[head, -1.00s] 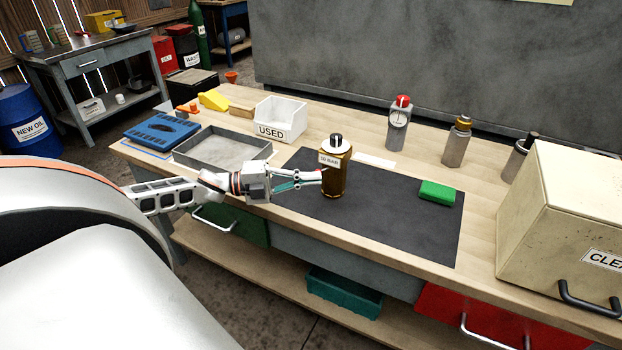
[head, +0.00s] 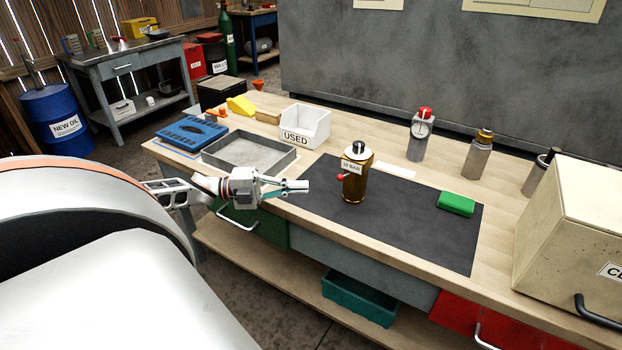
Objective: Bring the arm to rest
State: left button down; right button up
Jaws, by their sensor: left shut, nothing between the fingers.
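My left arm comes in from the left, and my left gripper (head: 302,186) is shut and empty above the front left part of the workbench. A brown-gold bottle-like part (head: 353,180) with a white top, a black knob and a "10 BAR" label stands upright on the dark mat (head: 420,224). A small red ball shows on its left side. The gripper's tips are to the left of this part, with a clear gap. My right gripper is not in view.
A grey tray (head: 289,163), a blue case (head: 187,133) and a white "USED" bin (head: 318,127) stand behind the gripper. A green block (head: 456,203) lies on the mat. A gauge part (head: 419,140) stands at the back. A cream box (head: 570,225) fills the right end.

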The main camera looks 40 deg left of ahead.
pick_arm(q)
jog(key=shift+s+a, duration=0.1)
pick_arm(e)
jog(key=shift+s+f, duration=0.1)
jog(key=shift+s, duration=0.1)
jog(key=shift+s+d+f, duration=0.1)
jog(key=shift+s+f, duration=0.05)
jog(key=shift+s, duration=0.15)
pick_arm(q)
jog(key=s+d+f+n+y+p, duration=0.1)
jog(key=s+d+f+n+y, duration=0.35)
jog(key=d+f+n, duration=0.5)
jog(key=s+d+f+n+y+p, duration=0.1)
jog(key=s+d+f+n+y, duration=0.4)
jog(key=d+f, duration=0.65)
jog(key=s+d+f+n+g+p, duration=0.1)
jog(key=s+d+f+n+g, duration=0.1)
jog(key=s+d+n, duration=0.5)
jog(key=shift+s+d+f+g+y, duration=0.3)
jog(key=shift+s+d+f+y, duration=0.15)
jog(key=shift+d+f, duration=0.6)
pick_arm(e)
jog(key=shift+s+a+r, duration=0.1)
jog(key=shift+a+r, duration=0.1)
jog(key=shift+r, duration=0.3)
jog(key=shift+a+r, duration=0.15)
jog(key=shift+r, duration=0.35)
